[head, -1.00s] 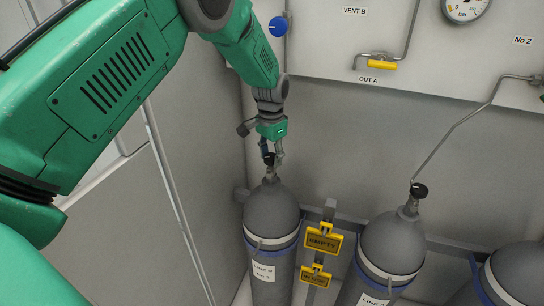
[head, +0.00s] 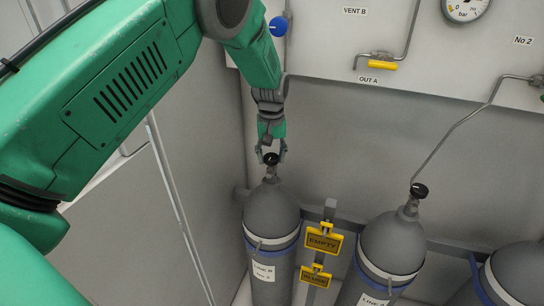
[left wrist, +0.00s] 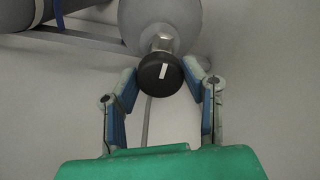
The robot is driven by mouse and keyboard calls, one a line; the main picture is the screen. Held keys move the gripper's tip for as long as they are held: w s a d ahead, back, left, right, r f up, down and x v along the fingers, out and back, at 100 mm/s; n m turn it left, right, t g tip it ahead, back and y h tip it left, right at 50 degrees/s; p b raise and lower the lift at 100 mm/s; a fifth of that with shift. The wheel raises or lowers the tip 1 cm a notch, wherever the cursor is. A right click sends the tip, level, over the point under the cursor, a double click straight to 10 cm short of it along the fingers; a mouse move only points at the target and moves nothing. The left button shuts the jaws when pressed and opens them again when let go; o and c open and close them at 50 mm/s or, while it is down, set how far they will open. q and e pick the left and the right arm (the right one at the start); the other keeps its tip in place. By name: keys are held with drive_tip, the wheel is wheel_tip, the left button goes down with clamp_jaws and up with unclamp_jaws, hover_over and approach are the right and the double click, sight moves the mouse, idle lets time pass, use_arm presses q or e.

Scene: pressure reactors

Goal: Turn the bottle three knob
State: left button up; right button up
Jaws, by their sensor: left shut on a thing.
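A grey gas bottle (head: 270,215) stands at the left of the row, with a label (head: 263,271) that seems to read "LINE B" over a small number. Its black knob (head: 271,159) sits on top of the neck. My left gripper (head: 271,156) comes down from above and is shut on this knob, one finger on each side. In the left wrist view the round knob (left wrist: 160,74) shows a white mark, tilted slightly from upright, between the blue-padded fingers (left wrist: 162,80). My right gripper is in neither view.
A second bottle (head: 391,246) with a black knob (head: 419,191) stands to the right, and part of a third (head: 520,272) at the edge. Yellow signs (head: 323,239) hang between the bottles. The wall panel carries pipes, a yellow valve handle (head: 382,65) and a gauge (head: 466,8).

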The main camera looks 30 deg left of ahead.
sight(273, 155)
use_arm(q)
drive_tip(key=n, duration=0.4)
drive_tip(key=shift+w+r+n, duration=0.15)
drive_tip(key=shift+w+n, duration=0.05)
drive_tip(key=shift+n, duration=0.1)
drive_tip(key=n, duration=0.4)
drive_tip(key=shift+n, duration=0.3)
drive_tip(key=n, duration=0.4)
drive_tip(key=shift+r+n, duration=0.1)
drive_tip(key=shift+n, duration=2.4)
drive_tip(key=shift+w, duration=0.1)
drive_tip(key=o, duration=1.1)
drive_tip(key=shift+o, duration=0.2)
drive_tip(key=shift+f, duration=0.2)
wheel_tip(273, 155, up, 12)
